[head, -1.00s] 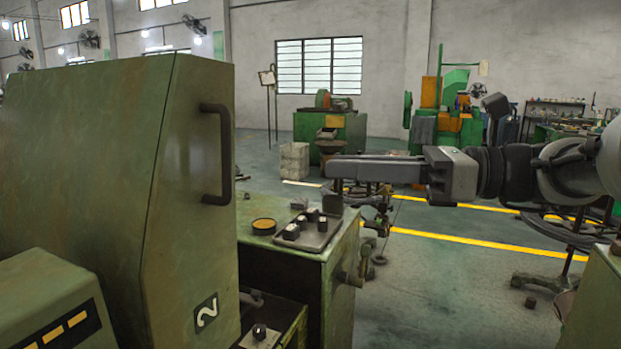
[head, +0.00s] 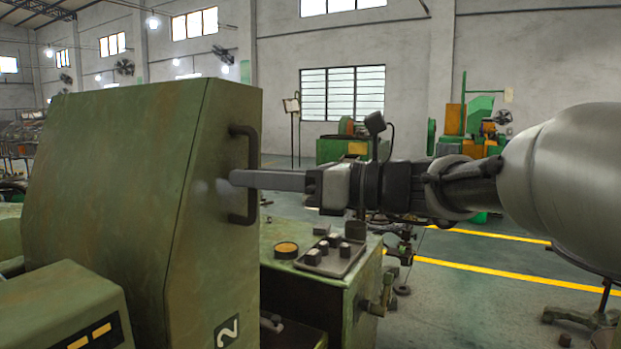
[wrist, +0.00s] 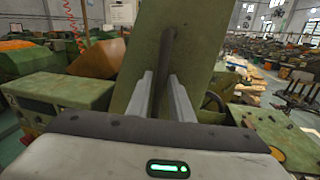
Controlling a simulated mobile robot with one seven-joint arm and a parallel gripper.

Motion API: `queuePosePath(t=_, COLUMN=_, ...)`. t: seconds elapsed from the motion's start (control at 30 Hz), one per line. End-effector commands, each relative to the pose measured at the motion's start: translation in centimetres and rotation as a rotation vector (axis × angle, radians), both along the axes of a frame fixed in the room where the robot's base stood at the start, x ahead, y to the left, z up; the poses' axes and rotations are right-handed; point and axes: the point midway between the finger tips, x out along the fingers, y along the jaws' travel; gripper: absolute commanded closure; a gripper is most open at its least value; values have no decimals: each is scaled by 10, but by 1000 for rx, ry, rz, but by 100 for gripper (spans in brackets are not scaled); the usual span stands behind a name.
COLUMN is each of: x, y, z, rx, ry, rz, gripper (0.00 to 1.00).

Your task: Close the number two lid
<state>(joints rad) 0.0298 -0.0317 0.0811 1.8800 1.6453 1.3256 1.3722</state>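The number two lid (head: 120,180) is a tall green hood with a white "2" on a black plate (head: 227,332) low on its narrow face. It stands upright at left in the head view. A dark vertical bar handle (head: 251,208) is on that face. My gripper (head: 234,178) reaches in from the right at the handle's mid height, its fingers overlapping the bar. In the wrist view, the lid (wrist: 195,50) rises ahead and the handle (wrist: 167,50) runs down between my two separated fingers (wrist: 161,76). The gripper is open around the bar; contact is not clear.
A green cabinet (head: 310,262) right of the lid bears a grey tray (head: 330,258) of small blocks and a round yellow-topped tin (head: 286,249), below my gripper. A lower green box (head: 70,305) stands front left.

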Motion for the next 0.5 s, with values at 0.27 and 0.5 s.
queuePosePath(t=0.27, x=1, y=8, z=0, rx=0, ry=0, rz=0, gripper=80)
queuePosePath(t=0.5, x=1, y=8, z=0, rx=0, ry=0, rz=0, gripper=100)
